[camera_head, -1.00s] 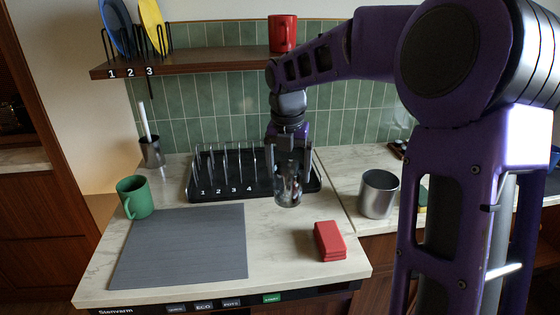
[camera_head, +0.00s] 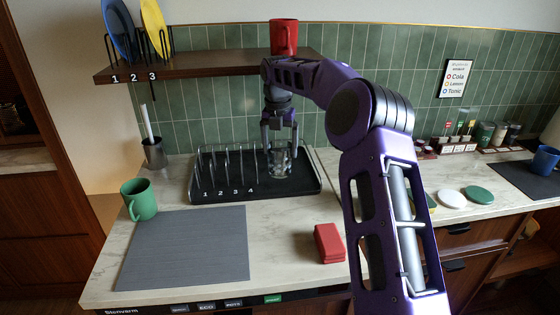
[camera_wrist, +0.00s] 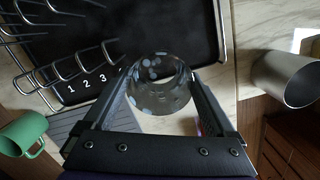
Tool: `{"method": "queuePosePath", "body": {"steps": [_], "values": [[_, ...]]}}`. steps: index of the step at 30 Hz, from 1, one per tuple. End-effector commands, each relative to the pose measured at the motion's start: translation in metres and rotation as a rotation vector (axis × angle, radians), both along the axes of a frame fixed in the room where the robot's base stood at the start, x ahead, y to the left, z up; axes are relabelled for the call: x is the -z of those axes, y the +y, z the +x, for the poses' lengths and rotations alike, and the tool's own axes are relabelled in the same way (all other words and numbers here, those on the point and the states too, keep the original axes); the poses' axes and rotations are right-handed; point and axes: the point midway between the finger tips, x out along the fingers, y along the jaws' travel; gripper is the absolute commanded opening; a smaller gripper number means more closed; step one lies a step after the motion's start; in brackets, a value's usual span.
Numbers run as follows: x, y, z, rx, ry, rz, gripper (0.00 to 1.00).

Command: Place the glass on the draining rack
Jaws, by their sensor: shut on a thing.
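The clear glass (camera_head: 279,163) is upright between the fingers of my gripper (camera_head: 279,140), which is shut on it. In the head view the glass is over the right, slot-free part of the black draining rack (camera_head: 301,184). I cannot tell whether its base touches the rack. In the wrist view the glass (camera_wrist: 160,84) sits between both fingers (camera_wrist: 165,98), with the rack's bare black tray (camera_wrist: 180,25) beyond it. The rack's numbered wire slots (camera_head: 228,165) are left of the glass.
A green mug (camera_head: 139,199) and a grey mat (camera_head: 185,250) are at the front left. Red blocks (camera_head: 328,243) lie on the counter at front. A metal cup (camera_wrist: 287,78) shows right of the rack. A shelf (camera_head: 200,64) with a red mug (camera_head: 284,37) is above.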

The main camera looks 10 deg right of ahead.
Motion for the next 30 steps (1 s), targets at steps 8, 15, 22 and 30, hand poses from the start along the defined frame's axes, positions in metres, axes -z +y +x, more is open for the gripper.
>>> {"method": "queuePosePath", "body": {"steps": [8, 15, 22, 30], "values": [[0.021, -0.001, 0.000, 0.001, -0.002, 0.000, 0.00], [0.053, -0.001, 0.003, 0.002, -0.002, 0.002, 0.00], [0.054, -0.001, 0.004, 0.002, -0.005, 0.001, 0.00], [0.058, -0.001, 0.004, 0.002, -0.003, 0.000, 1.00]]}}
